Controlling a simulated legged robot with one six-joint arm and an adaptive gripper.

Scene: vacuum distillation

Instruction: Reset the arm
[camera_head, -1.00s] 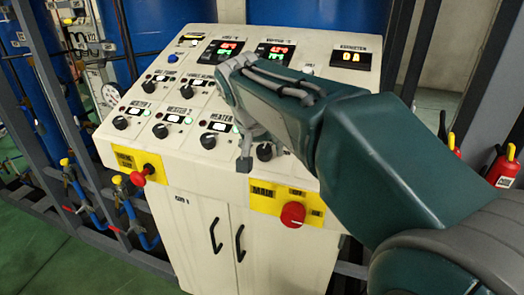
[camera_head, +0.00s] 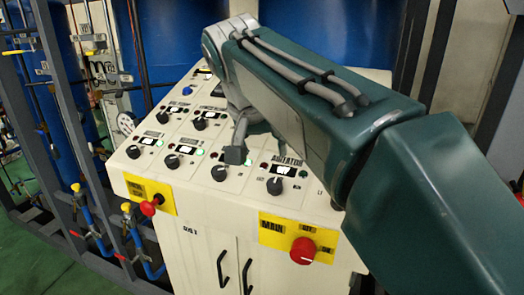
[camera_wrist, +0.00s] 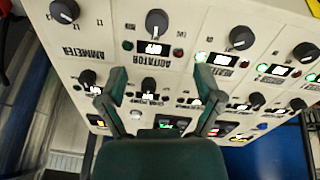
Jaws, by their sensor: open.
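My arm reaches in from the right in the head view and crosses above the cream control panel (camera_head: 150,180). My gripper (camera_head: 240,145) hangs over the panel's upper middle, with only part of it showing below the wrist. In the wrist view my gripper (camera_wrist: 160,95) has its two dark green fingers spread apart with nothing between them. The panel's knobs and switches show behind and around the fingers. The agitator knob (camera_wrist: 157,22) is beyond the fingertips, apart from them.
A red main knob (camera_head: 303,250) on a yellow plate and a red button (camera_head: 148,207) stick out from the panel's front edge. Blue tanks (camera_head: 170,40) and grey frame posts (camera_head: 70,100) stand behind and to the left. The green floor is clear at lower left.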

